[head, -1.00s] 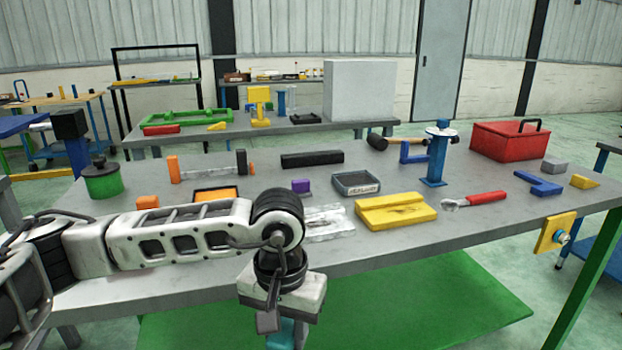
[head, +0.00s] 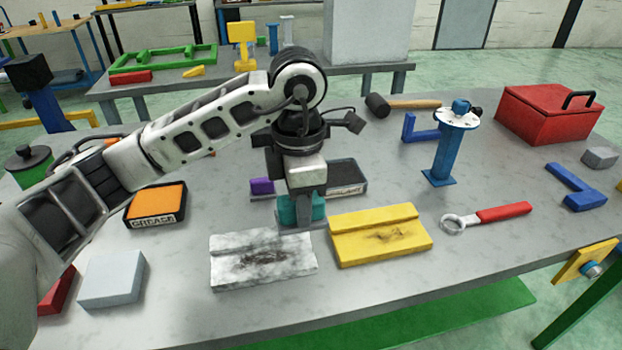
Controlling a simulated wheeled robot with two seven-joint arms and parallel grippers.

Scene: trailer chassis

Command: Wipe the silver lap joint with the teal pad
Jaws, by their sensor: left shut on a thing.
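The silver lap joint (head: 228,268) lies on the table in front of my left gripper, a pale stepped plate with a dark smudge in its middle. The teal pad (head: 287,211) is held pointing down in my left gripper (head: 301,205), which is shut on it. The pad is just behind the silver joint's far right corner, apart from the smudge; I cannot tell whether it touches the table. The fingers partly hide the pad. My right gripper is not in view.
A yellow lap joint (head: 350,247) with a dark smudge lies right of the silver one. Behind are a sealant tray (head: 349,178) and purple block (head: 262,186). An orange grease tray (head: 155,204) and grey block (head: 111,279) lie left. A red-handled wrench (head: 503,213) lies right.

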